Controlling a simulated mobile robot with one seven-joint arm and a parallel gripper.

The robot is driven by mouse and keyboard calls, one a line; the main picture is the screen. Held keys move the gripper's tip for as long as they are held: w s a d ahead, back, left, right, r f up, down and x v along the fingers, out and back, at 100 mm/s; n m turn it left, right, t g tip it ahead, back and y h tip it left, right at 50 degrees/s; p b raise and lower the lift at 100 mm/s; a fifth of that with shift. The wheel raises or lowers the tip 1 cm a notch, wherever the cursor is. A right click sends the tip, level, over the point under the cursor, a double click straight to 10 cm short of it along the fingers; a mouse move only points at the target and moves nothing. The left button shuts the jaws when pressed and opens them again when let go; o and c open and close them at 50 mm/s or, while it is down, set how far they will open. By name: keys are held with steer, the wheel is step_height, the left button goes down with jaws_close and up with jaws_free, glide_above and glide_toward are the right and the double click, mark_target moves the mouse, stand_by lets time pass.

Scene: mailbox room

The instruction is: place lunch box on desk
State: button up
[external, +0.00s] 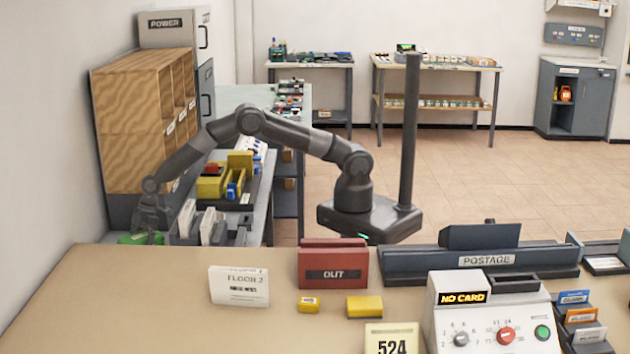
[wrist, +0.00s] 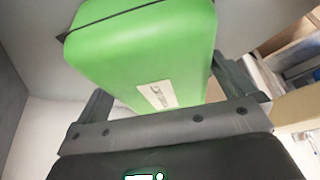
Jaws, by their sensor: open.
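A green lunch box (wrist: 145,50) with a pale label and a dark seam fills the top of the wrist view. It sits between the two open fingers of my gripper (wrist: 165,92). The picture does not show clearly whether the fingers touch it. In the external view, a small part of the green box (external: 138,239) shows under my gripper (external: 150,226), at the far left edge of the tan desk (external: 130,300). The rest of the box is hidden, and I cannot tell what it rests on.
A grey side bench with a yellow organiser (external: 240,165) and white cards (external: 208,225) stands right of my gripper. A wooden cubby (external: 130,120) stands behind it. On the tan desk are a floor sign (external: 238,286), a red OUT tray (external: 332,267) and a control box (external: 490,310). The desk's left front is bare.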

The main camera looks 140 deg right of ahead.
steer(key=v, duration=1.1)
steer(key=shift+r, duration=0.45)
steer(key=s+a+r, duration=0.8)
steer(key=a+r, duration=0.3)
steer(key=a, duration=0.2)
steer(key=s+a+r, duration=0.8)
steer(key=a+r, duration=0.3)
steer(key=a, duration=0.1)
steer(key=s+a, duration=0.6)
steer(key=s, duration=0.7)
steer(key=s+a+t, duration=0.1)
steer(key=s+a, duration=0.5)
steer(key=s, duration=0.7)
steer(key=shift+f, duration=0.25)
